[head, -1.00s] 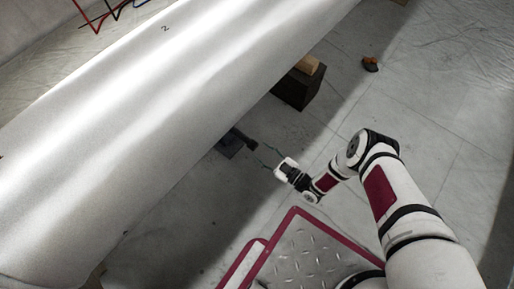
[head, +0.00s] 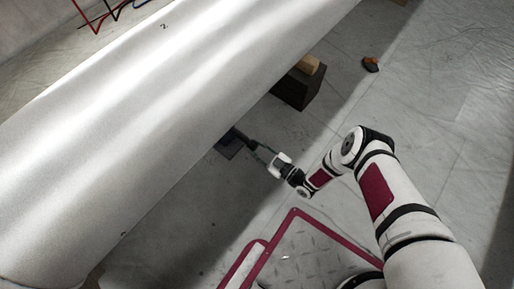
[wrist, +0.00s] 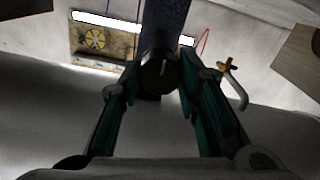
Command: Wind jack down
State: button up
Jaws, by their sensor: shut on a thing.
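The jack (head: 231,147) is a dark device on a flat base, partly hidden under the big pale cylinder (head: 150,130). A dark stub reaches out from it toward my gripper (head: 266,155). In the wrist view, the jack's dark speckled column (wrist: 166,22) rises at top centre, with a round dark knob (wrist: 158,76) bearing a pale mark at its near end. My gripper (wrist: 160,85) has its teal-lined fingers on either side of this knob and is shut on it. The fingers hide the knob's sides.
A dark block (head: 297,90) with a wooden piece (head: 308,64) on top stands beside the cylinder. A small orange-brown object (head: 370,64) lies farther back. Red and black lines (head: 95,15) are beyond the cylinder. The sheeted floor (head: 440,110) at right is clear.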

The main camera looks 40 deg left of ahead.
jog(key=n, duration=0.8)
jog(key=shift+s, duration=0.1)
jog(key=n, duration=0.4)
jog(key=shift+n+p, duration=0.3)
jog(key=shift+p, duration=0.05)
jog(key=n, duration=0.3)
jog(key=shift+f+n, duration=0.1)
jog(key=shift+n, duration=0.3)
jog(key=shift+d+f+n, duration=0.1)
jog(key=shift+n, duration=7.8)
